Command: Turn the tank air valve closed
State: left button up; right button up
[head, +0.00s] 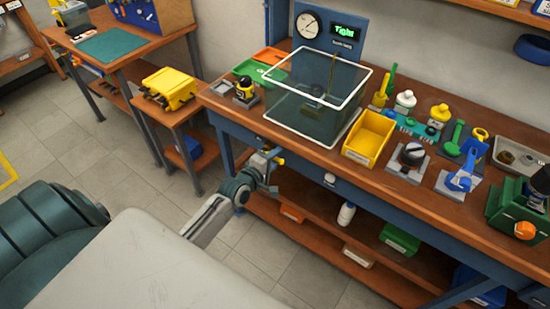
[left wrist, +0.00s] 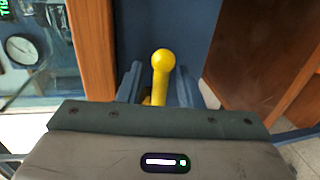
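The tank air valve shows as a yellow handle (head: 281,161) on the front side of the bench, below the clear tank (head: 288,118). In the left wrist view the yellow handle (left wrist: 162,68) has a round knob end and points toward the camera. My left gripper (head: 269,163) is at the handle, in front of the bench edge. In the left wrist view its two fingers (left wrist: 158,88) stand on either side of the handle, with visible gaps, so it looks open. The handle's base is mostly hidden by the gripper. My right gripper is not in view.
A blue panel (head: 318,53) with a gauge and a green display reading "Tight" stands behind the tank. A yellow bin (head: 369,138) and several fixtures fill the bench to the right. The wooden bench edge (left wrist: 91,45) is close beside my left gripper.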

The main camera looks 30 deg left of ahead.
pick_arm(q)
jog(key=d+p+v, duration=0.1)
jog(key=p+v, duration=0.3)
jog(key=v, duration=0.6)
jog(key=shift+s+a, duration=0.4)
jog(key=shift+a, duration=0.1)
jog(key=s+a+f+m+g+y, duration=0.15)
jog(key=s+f+m+g, duration=0.35)
jog(key=f, duration=0.8)
jog(key=s+a+f+m+g+y, duration=0.15)
jog(key=s+f, duration=0.45)
jog(key=f, duration=0.8)
jog(key=s+d+f+m+g, duration=0.1)
jog(key=s+f+m+g, duration=0.1)
jog(key=s+f, duration=0.4)
jog(key=s+d+f+m+g, duration=0.2)
jog(key=s+f+m, duration=0.3)
jog(key=s, duration=0.8)
jog(key=s+d+f+m+g, duration=0.2)
jog(key=s+f+m+g, duration=0.2)
jog(key=s+f, duration=0.3)
jog(key=s, duration=0.3)
jog(key=shift+d+f+h, duration=0.2)
jog(key=shift+f+h, duration=0.15)
jog(key=shift+h, duration=0.05)
